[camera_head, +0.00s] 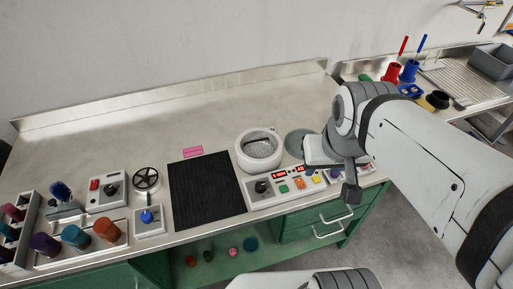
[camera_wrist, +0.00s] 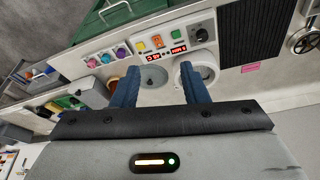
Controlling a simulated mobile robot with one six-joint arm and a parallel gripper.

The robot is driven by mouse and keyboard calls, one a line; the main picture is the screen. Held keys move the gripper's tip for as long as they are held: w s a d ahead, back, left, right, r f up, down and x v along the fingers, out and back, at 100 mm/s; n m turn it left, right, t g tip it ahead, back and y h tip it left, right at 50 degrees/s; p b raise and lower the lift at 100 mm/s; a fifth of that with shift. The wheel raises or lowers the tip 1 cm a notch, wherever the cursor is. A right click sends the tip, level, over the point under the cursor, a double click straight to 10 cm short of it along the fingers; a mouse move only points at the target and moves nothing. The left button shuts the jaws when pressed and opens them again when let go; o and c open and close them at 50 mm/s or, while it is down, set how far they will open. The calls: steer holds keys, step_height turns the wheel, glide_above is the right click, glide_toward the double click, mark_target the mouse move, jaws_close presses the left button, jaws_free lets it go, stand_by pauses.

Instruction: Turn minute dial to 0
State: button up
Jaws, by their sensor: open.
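In the head view my arm partly covers this panel. My gripper (camera_wrist: 159,87) is open and empty, its two blue fingers apart. It is above the counter's front right part and appears not to touch any dial. The head view shows my gripper (camera_head: 351,188) only partly.
A control box (camera_head: 287,199) with a black knob, red displays and coloured buttons stands left of the dials. Behind it are a white round vessel (camera_head: 259,151) and a grey disc (camera_head: 298,143). A black mat (camera_head: 207,188) lies further left.

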steer(key=shift+o, duration=0.8)
steer(key=shift+w+a+f, duration=0.1)
steer(key=shift+w+f, duration=0.2)
steer(key=shift+f, duration=0.05)
steer(key=shift+o, duration=0.2)
steer(key=w+a+f+m+g+b, duration=0.1)
steer(key=w+a+f+m+b, duration=0.1)
steer(key=w+a+f+b, duration=0.2)
steer(key=w+f+b, duration=0.3)
steer(key=f, duration=0.1)
steer(key=shift+w+a+m+g, duration=0.15)
steer(key=shift+a+m+g, duration=0.1)
steer(key=shift+m+g, duration=0.15)
steer(key=m+g+b, duration=0.2)
steer(key=m+b, duration=0.1)
steer(key=b, duration=0.1)
glide_above(260, 185)
step_height(260, 185, down, 9)
steer(key=shift+d, duration=0.1)
steer(key=shift+f, duration=0.3)
step_height(260, 185, down, 7)
steer(key=shift+f, duration=0.1)
